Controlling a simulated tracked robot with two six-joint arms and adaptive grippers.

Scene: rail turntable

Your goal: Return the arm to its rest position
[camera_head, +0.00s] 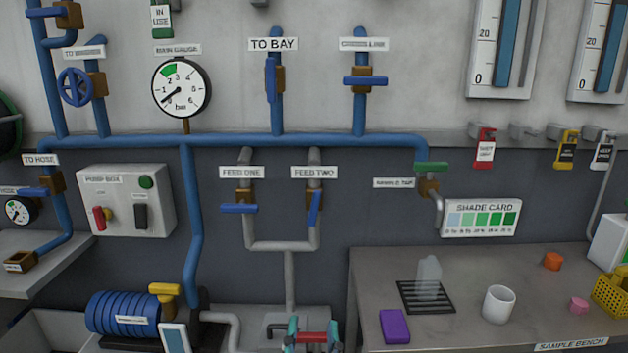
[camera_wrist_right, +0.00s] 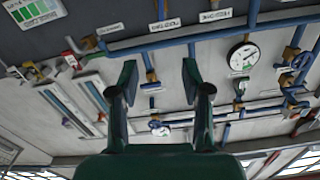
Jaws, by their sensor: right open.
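My right gripper (camera_head: 313,334) shows at the bottom middle of the head view, low in front of the grey feed pipe. In the right wrist view its two dark green fingers (camera_wrist_right: 159,80) stand wide apart, with nothing between them. Only its upper parts show in the head view; the rest of the arm is below the picture's edge. My left gripper is not in view.
Blue pipes (camera_head: 305,140) with valves run along the wall, with the main gauge (camera_head: 181,88) at upper left. The sample bench (camera_head: 455,305) at right holds a white cup (camera_head: 498,304), a purple block (camera_head: 394,326) and a clear bottle (camera_head: 429,275) on a black grate.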

